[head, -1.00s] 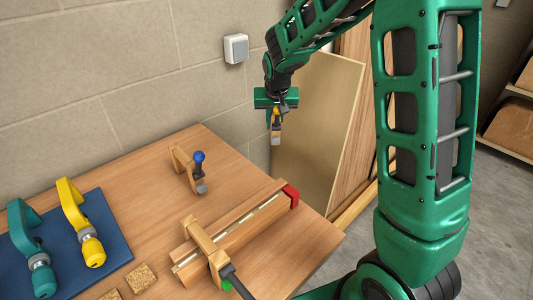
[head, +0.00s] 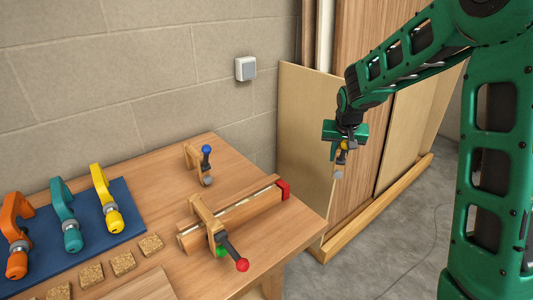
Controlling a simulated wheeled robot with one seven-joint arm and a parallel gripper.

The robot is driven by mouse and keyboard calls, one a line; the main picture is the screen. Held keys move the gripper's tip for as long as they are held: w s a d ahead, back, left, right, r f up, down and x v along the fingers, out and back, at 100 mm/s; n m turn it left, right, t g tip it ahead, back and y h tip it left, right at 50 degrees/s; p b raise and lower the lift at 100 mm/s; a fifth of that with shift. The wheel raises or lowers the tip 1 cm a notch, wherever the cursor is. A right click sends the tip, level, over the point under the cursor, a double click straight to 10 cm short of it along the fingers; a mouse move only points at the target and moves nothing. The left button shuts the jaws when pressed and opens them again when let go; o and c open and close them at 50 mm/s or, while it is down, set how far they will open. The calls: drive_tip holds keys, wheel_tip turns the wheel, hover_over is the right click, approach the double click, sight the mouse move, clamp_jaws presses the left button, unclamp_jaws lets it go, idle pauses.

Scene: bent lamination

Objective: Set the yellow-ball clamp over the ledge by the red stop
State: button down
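My gripper (head: 345,138) is at the end of the green arm, in the air beyond the bench's right end. It appears shut on the yellow-ball clamp (head: 338,173), which hangs below it; the yellow ball shows just under the fingers, which are hard to make out. The ledge (head: 240,214) is a long wooden piece on the bench, with the red stop (head: 284,190) at its far right end. The clamp is above and to the right of the red stop in the picture, apart from it. A wooden clamp (head: 202,211) with a green ball straddles the ledge's near part.
A blue-ball clamp (head: 192,157) stands behind the ledge. A dark handle with a red ball (head: 242,265) sticks out in front. Orange, teal and yellow clamps lie on a blue mat (head: 139,211) at left, near several cork blocks (head: 123,263). Panels (head: 308,130) lean on the wall behind my gripper.

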drive_tip(key=shift+s+a+r+n+g+y, duration=0.1)
drive_tip(key=shift+s+a+r+n+y, duration=0.55)
drive_tip(key=shift+s+a+r+n, duration=2.4)
drive_tip(key=shift+s+a+f+n+g+y, duration=0.1)
drive_tip(key=shift+s+a+f+n+y, duration=0.85)
drive_tip(key=shift+a, duration=4.85)
drive_tip(key=shift+s+a+r+n+g+y, duration=0.1)
drive_tip(key=shift+s+a+r+n+y, duration=0.2)
drive_tip(key=shift+s+a+r+n, duration=2)
drive_tip(key=shift+s+a+f+m, duration=0.1)
drive_tip(key=shift+a+f+m, duration=0.25)
drive_tip(key=shift+a, duration=0.35)
drive_tip(key=shift+s+a+f+m, duration=0.2)
drive_tip(key=shift+a+m, duration=0.2)
drive_tip(key=shift+a, duration=0.25)
drive_tip(key=shift+s+a+f+m, duration=0.1)
drive_tip(key=shift+a+f+m, duration=0.25)
drive_tip(key=shift+a, duration=0.35)
